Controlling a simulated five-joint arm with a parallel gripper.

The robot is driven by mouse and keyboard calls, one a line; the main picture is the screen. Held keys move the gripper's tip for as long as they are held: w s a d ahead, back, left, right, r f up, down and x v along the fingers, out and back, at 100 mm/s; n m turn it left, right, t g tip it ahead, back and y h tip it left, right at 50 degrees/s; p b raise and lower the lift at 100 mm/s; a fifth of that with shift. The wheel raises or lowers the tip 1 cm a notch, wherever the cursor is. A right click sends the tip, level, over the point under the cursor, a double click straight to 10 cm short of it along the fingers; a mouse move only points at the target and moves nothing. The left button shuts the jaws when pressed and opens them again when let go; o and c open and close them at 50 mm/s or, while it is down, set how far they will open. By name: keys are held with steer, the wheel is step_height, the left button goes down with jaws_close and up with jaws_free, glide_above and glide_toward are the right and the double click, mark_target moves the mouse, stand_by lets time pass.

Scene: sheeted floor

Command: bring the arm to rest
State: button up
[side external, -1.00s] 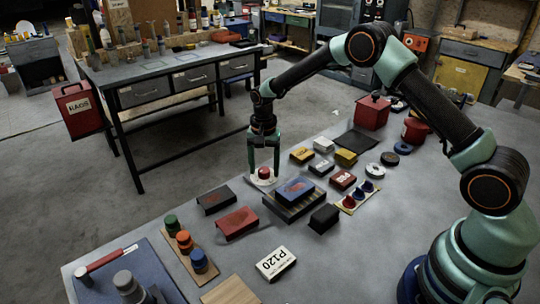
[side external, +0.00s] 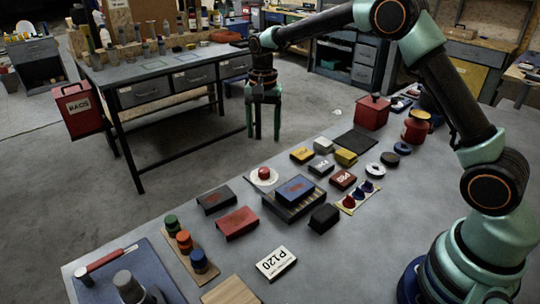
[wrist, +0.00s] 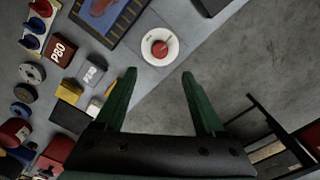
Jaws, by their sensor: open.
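My gripper (side external: 264,138) hangs in the air above the far edge of the grey work table (side external: 330,262), fingers pointing down, open and empty. In the wrist view its two green fingers (wrist: 158,86) stand well apart with nothing between them. A small red round object (side external: 264,173) sits on a white disc (side external: 272,184) on the table below the gripper, apart from the fingers. In the wrist view the red object (wrist: 159,48) lies on the white disc (wrist: 148,55), beyond the fingertips.
A blue-topped block on a slatted tray (side external: 282,209) is beside the disc. Several small boxes, a red toolbox (side external: 372,112) and a peg board (side external: 203,276) stand on the table. A dark bench with drawers (side external: 150,95) stands behind, with open floor between.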

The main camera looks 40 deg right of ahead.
steer(key=s+r+n+t, duration=0.3)
steer(key=s+r+n, duration=0.2)
steer(key=s+r, duration=0.6)
steer(key=s+d+n+t, duration=0.1)
steer(key=s+n, duration=0.4)
steer(key=s, duration=0.7)
steer(key=shift+s+r+t, duration=0.15)
steer(key=shift+r+t, duration=0.15)
steer(key=shift+t, duration=0.5)
